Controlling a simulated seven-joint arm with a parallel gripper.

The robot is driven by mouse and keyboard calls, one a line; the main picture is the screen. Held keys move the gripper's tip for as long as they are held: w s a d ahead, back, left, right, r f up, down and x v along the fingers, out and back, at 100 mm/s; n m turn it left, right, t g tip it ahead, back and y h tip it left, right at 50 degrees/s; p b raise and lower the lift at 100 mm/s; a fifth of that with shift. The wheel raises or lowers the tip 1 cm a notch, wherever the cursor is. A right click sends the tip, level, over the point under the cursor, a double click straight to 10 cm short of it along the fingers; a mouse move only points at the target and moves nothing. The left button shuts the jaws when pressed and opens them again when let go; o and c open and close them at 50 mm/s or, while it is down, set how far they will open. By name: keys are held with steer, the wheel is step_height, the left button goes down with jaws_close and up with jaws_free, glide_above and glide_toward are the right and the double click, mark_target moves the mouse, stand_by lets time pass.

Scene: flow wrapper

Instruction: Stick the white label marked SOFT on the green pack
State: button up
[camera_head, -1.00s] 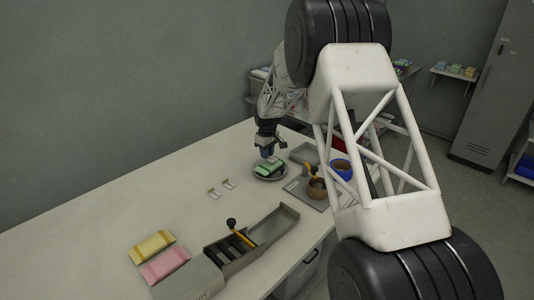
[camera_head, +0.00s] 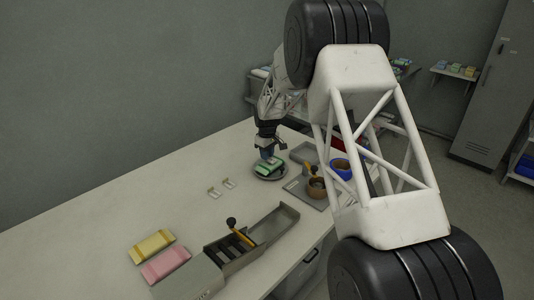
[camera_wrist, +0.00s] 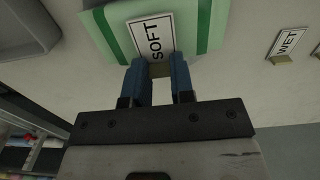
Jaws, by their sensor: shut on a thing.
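The green pack (camera_head: 263,170) lies on a round grey dish on the table; its pale green face with darker green bands (camera_wrist: 203,28) fills the top of the wrist view. The white label marked SOFT (camera_wrist: 153,34) has a black border and lies over the middle of the pack's face, slightly tilted. My gripper (camera_wrist: 160,72), with blue fingers, is shut on the label's near end, at a small tan tab. In the head view my gripper (camera_head: 267,156) is right above the pack. I cannot tell whether the whole label touches the pack.
Yellow (camera_head: 152,245) and pink (camera_head: 166,265) packs lie at the front left by a grey wrapper machine (camera_head: 230,252).

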steer(key=shift+f, duration=0.65)
jaws_close()
stand_by(1.3)
steer(key=shift+o, duration=2.4)
jaws_free()
steer(key=shift+o, duration=0.3)
steer(key=o, duration=0.4)
steer(key=shift+r, duration=0.1)
steer(key=shift+r, duration=3.95)
